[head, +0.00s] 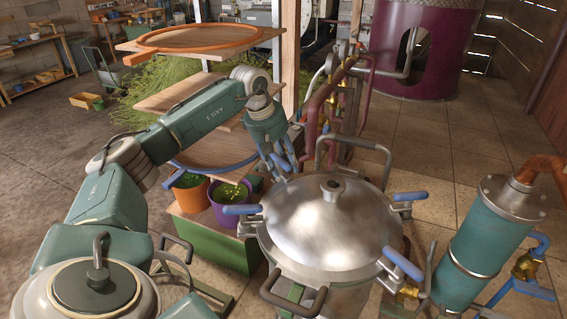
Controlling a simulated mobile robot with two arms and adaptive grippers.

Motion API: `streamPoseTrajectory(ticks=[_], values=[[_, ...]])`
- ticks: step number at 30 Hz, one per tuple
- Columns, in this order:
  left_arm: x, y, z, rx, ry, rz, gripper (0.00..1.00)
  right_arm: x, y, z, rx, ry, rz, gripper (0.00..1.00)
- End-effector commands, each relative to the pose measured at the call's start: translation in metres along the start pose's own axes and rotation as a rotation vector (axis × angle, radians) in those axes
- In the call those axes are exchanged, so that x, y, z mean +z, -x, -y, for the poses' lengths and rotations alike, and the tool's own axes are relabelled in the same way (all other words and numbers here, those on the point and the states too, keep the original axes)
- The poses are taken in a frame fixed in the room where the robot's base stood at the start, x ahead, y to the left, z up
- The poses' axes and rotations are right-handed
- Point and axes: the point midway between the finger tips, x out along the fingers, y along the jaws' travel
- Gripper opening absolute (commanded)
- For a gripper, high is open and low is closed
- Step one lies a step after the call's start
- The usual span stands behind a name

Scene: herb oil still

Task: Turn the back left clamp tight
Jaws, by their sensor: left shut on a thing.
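The steel still pot has a domed lid (330,230) with a dark knob and clamps around its rim. My left gripper (284,163) reaches in from the left and is at the back left edge of the lid. Its fingers are shut on the back left clamp, which they mostly hide, so I cannot tell how its handle is turned. The other clamps show blue handles: one at the left (242,209), one at the back right (410,196) and one at the front right (403,264). My right gripper is not in view.
Grey loop handles stand at the lid's back (352,145) and front. A teal condenser cylinder (482,235) is at the right. Pipes and valves (335,100) rise behind the pot. An orange pot (190,192) and a purple pot (230,203) of herbs stand left.

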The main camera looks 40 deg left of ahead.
Motion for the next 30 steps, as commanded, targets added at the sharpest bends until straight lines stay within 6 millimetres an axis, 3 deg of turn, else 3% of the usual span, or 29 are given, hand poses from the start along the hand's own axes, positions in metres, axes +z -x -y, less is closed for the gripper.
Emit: streamPoseTrajectory(ticks=[5, 6, 8, 20, 30], values=[[-0.003, 0.004, -0.004, 0.015, -0.003, -0.008, 0.13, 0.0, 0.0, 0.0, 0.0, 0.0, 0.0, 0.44], [-0.003, 0.004, -0.004, 0.015, -0.003, -0.008, 0.41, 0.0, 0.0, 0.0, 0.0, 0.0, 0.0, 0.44], [-0.003, 0.004, -0.004, 0.015, -0.003, -0.008, 0.52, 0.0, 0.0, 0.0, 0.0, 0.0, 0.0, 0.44], [-0.001, 0.009, -0.002, 0.006, -0.001, -0.004, 0.52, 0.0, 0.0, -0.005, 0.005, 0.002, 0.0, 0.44], [-0.002, 0.077, -0.002, 0.011, -0.001, -0.006, 0.52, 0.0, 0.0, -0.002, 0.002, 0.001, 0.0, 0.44]])
